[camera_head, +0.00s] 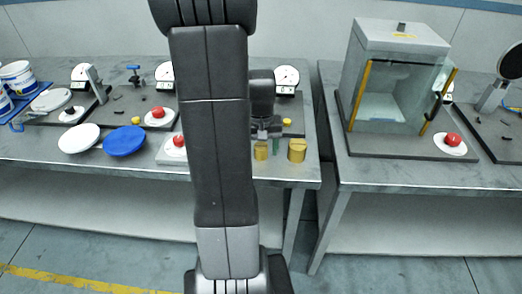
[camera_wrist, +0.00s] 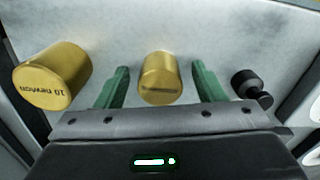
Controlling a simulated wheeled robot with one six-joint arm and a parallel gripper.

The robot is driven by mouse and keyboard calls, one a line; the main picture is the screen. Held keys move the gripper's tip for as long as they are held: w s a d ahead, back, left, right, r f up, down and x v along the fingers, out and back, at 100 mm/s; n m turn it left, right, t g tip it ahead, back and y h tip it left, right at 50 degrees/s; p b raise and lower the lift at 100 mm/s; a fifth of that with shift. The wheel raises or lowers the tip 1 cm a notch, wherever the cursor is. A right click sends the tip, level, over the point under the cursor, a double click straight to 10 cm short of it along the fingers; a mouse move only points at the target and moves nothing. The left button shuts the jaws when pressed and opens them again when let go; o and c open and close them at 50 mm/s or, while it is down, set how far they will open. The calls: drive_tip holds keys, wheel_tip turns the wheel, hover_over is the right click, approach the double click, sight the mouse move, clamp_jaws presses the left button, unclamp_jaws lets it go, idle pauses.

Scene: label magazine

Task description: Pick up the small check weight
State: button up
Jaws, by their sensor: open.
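The small check weight (camera_wrist: 160,78) is a short brass cylinder standing on the grey bench. In the wrist view it is between the two green fingers of my gripper (camera_wrist: 161,84), with a gap on each side. The fingers are open and do not appear to touch it. A larger brass weight (camera_wrist: 55,76), marked "10 newton", stands outside the left finger. In the head view the small weight (camera_head: 261,151) is just below my gripper (camera_head: 267,146), and the larger weight (camera_head: 297,150) is to its right. My arm hides part of the bench.
A small black knobbed object (camera_wrist: 252,87) lies just outside the right finger. A dial gauge (camera_head: 287,76) stands behind the weights. A blue plate (camera_head: 124,141) and a white plate (camera_head: 79,138) lie to the left. A glass-fronted cabinet (camera_head: 395,95) stands on the right bench, across a gap.

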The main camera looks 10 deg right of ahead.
clamp_jaws()
